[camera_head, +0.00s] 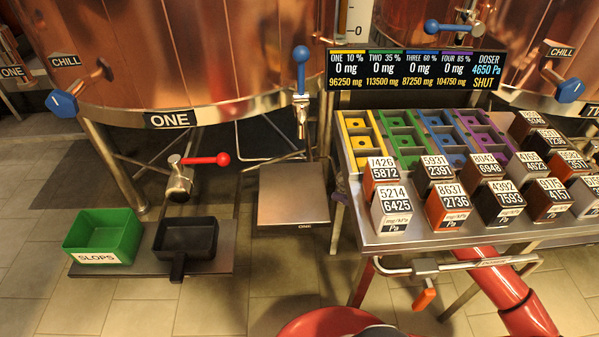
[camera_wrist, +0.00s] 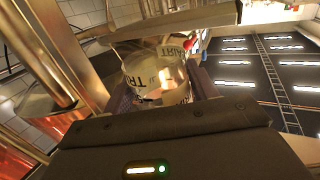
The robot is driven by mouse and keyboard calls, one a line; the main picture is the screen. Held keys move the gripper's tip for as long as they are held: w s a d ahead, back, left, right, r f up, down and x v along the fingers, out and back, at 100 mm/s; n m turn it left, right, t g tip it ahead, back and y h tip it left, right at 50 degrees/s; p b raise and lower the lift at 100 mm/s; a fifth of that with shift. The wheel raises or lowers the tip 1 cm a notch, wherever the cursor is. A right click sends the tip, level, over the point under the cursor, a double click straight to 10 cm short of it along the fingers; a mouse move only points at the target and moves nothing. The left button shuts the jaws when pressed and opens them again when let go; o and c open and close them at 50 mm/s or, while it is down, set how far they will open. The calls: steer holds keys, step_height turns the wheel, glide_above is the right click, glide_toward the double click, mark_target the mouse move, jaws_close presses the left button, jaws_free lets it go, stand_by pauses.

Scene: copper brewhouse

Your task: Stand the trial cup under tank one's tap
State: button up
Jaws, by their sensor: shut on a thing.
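The trial cup (camera_wrist: 158,82), a clear cup with a white lettered band, shows in the wrist view. My gripper (camera_wrist: 163,88) is shut on it, with a dark finger on each side. Part of the cup is hidden behind the gripper body. In the head view, tank one (camera_head: 170,119) is a large copper vessel. Its tap (camera_head: 301,113) has a blue upright handle and a spout over a flat square plate (camera_head: 293,195) marked ONE. No cup shows on that plate. The cup and gripper do not show in the head view.
A red-handled valve (camera_head: 180,183) sits above a black pan (camera_head: 186,239), beside a green slops bin (camera_head: 102,235). A rack table (camera_head: 450,238) with several labelled blocks and coloured trays stands right of the plate. A doser display (camera_head: 417,70) hangs behind it.

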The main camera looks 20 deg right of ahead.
mark_target(304, 184)
steer(key=x, duration=0.4)
steer(key=p+x, duration=0.1)
steer(key=x, duration=0.7)
steer(key=shift+w+a+r+p, duration=0.2)
steer(key=shift+r+p, duration=0.2)
steer(key=shift+d+f, duration=0.1)
steer(key=shift+d, duration=0.05)
steer(key=shift+f, duration=0.2)
steer(key=o, duration=1)
steer(key=shift+r, duration=0.1)
steer(key=shift+r, duration=0.1)
steer(key=shift+s+d, duration=0.25)
steer(key=shift+d, duration=0.05)
steer(key=b+v, duration=0.1)
steer(key=v, duration=1)
steer(key=shift+s+b, duration=0.2)
steer(key=shift+b, duration=0.15)
